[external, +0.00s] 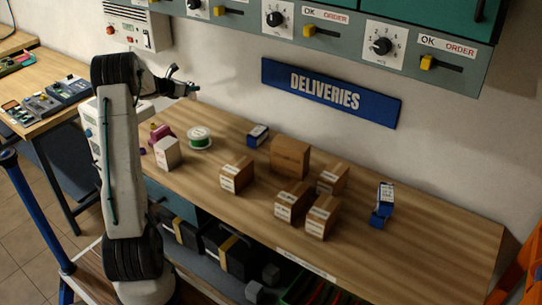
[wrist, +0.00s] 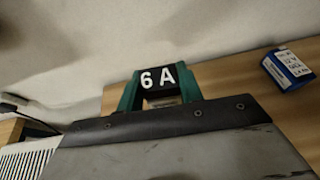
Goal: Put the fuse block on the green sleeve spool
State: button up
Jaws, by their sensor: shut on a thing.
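The fuse block (wrist: 157,78) shows in the wrist view as a dark block with white "6 A" lettering. My gripper (wrist: 160,92) is shut on it, with green parts at either side. In the external view my gripper (external: 188,90) is raised above the far left of the bench; the block is too small to make out there. The green sleeve spool (external: 199,138), white-rimmed with a green band, stands on the bench below my gripper. The spool cannot be seen in the wrist view, where my wrist's grey housing covers the lower part.
A white box (external: 167,153) and a magenta item (external: 158,133) stand left of the spool. A blue and white box (external: 258,135) is to its right, also in the wrist view (wrist: 289,69). Several brown cartons (external: 290,157) fill mid-bench (external: 430,235). A DELIVERIES sign (external: 330,92) hangs behind.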

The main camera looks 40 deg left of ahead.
jog(key=s+d+r+m+g+h, duration=0.2)
jog(key=s+d+m+g+h, duration=0.1)
jog(key=s+d+m+h, duration=0.5)
jog(key=g, duration=0.1)
send_over(199, 133)
jog(key=shift+h, duration=0.3)
notch_tip(199, 133, down, 6)
jog(key=shift+w+a+r, duration=0.1)
jog(key=shift+a, duration=0.05)
jog(key=shift+f, duration=2.15)
jog(key=shift+f, duration=0.15)
jog(key=o, duration=1)
